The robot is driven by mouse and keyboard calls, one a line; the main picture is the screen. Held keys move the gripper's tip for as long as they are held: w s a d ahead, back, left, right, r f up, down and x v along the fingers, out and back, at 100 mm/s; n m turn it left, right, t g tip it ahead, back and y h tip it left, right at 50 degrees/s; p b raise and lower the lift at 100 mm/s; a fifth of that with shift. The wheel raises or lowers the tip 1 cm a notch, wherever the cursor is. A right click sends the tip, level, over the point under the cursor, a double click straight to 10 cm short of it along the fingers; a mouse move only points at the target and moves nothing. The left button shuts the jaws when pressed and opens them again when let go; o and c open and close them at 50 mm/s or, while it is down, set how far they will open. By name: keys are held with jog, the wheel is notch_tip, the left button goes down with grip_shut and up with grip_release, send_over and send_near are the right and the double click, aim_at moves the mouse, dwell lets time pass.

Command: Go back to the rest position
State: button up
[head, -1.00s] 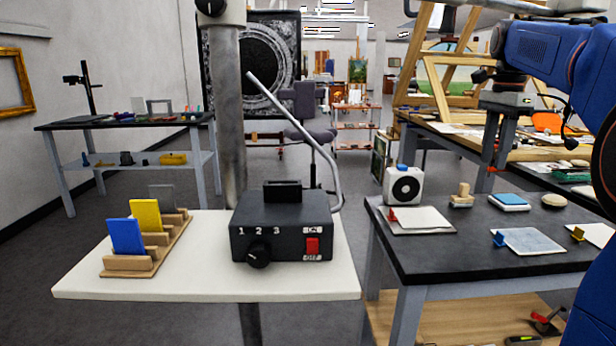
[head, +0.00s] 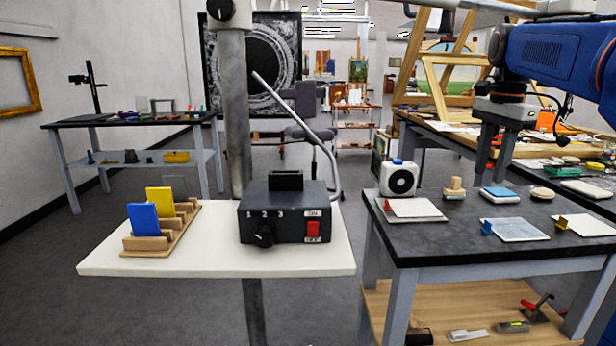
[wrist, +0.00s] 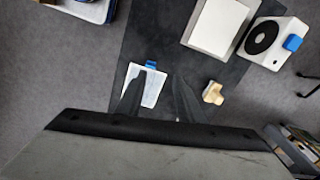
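My gripper (head: 492,170) hangs from my blue arm at the upper right of the head view, above the far part of the dark table (head: 440,252). Its two dark fingers point down and stand apart. In the wrist view the gripper (wrist: 158,78) is also open, with nothing visible between its fingers. Below it a pale tile with a blue clip (wrist: 152,85) lies on the dark table, and a small wooden block (wrist: 213,92) is beside the right finger.
A white table (head: 120,262) holds a black control box (head: 285,228) and a wooden rack (head: 145,243) with blue and yellow cards. A metal pole (head: 233,110) rises behind it. A white device with a black disc (head: 398,178) stands on the dark table. Floor at left is clear.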

jog(key=s+a+f+n+t, duration=0.1)
jog(key=s+a+f+n, duration=0.3)
jog(key=s+f, duration=0.5)
jog(key=s+a+f+n+t, duration=0.1)
jog(key=s+a+f+n, duration=0.3)
jog(key=s+f+n, duration=0.2)
jog(key=s+a+f+n+t, duration=0.2)
jog(key=s+a+f+n, duration=0.2)
jog(key=s+f, duration=0.7)
jog(key=shift+s+a+f+n, duration=0.3)
jog(key=shift+f+n, duration=0.15)
jog(key=shift+n, duration=0.15)
jog(key=shift+d, duration=0.1)
